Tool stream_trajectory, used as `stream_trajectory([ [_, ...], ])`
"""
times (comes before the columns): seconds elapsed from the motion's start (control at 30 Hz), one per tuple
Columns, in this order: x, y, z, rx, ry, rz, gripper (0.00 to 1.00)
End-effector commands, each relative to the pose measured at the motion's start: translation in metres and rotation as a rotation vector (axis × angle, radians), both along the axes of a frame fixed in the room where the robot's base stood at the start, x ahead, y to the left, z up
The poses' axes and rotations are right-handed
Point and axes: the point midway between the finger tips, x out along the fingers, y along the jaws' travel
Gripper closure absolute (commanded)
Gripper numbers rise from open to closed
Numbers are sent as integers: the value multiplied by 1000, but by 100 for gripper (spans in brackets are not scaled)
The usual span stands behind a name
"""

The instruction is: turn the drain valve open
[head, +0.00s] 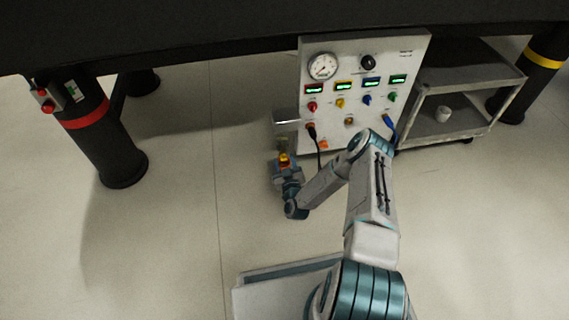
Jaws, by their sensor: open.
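My gripper (285,163) is low at the left side of the white instrument panel, with its jaws open. A small yellow and red-orange part (284,158) shows at the jaws. It may be the drain valve's handle, but it is too small to tell. I cannot tell whether the jaws touch it or which way it is turned. A pale box-like fitting (287,117) sticks out beside the panel's left edge, just above the gripper.
The white panel (338,72) carries a round gauge (322,66), a black knob, lit displays, coloured knobs and cables. A grey cart (452,90) with a white cup (443,114) stands to its right. A thick black leg (105,145) stands left. Floor between leg and gripper is clear.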

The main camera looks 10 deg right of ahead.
Motion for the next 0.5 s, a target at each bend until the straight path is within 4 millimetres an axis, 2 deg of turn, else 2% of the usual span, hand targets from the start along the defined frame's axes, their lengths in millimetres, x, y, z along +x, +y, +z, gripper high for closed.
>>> stream_trajectory([
  [0.07,0,0,0,0,0,0,54],
  [0.2,0,0,0,0,0,0,93],
  [0.23,0,0,0,0,0,0,99],
  [0.5,-1,0,0,15,0,0,98],
])
